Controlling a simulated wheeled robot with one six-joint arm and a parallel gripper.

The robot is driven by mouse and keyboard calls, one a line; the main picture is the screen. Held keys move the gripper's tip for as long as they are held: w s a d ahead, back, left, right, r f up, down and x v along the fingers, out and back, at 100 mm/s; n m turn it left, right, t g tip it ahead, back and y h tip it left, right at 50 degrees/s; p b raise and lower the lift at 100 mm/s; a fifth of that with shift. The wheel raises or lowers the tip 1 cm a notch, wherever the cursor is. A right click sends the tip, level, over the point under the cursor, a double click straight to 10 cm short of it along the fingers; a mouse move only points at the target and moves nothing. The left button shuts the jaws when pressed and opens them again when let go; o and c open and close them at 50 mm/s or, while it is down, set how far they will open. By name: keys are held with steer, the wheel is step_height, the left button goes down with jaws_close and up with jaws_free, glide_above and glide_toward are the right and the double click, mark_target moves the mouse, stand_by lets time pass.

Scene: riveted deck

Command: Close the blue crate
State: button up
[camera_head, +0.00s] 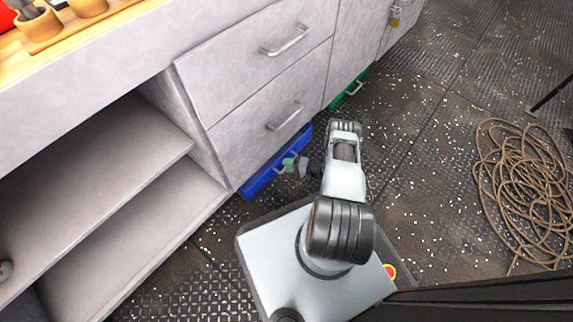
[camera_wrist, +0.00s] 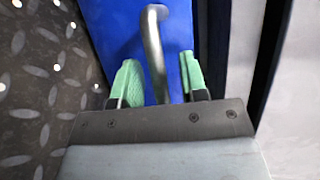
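The blue crate (camera_head: 262,178) is a low drawer-like front at floor level under the grey drawers in the head view. Its blue face also fills the middle of the wrist view (camera_wrist: 115,28), with a curved metal handle (camera_wrist: 153,50). My gripper (camera_head: 290,164) is at the handle, low beside the blue face. In the wrist view my gripper (camera_wrist: 160,82) shows its two green fingertips apart, one on each side of the handle. The left finger has a gap to the handle, and the right one is nearer to it. How far the crate stands out is hard to tell.
Grey drawers (camera_head: 257,110) with metal handles stand above the crate. A green crate (camera_head: 349,90) sits farther along the cabinet. Open shelves (camera_head: 120,200) are at left. A coil of rope (camera_head: 525,190) lies on the deck at right. The floor between is clear.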

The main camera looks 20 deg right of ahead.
steer(key=shift+d, duration=0.1)
jaws_close()
stand_by(0.3)
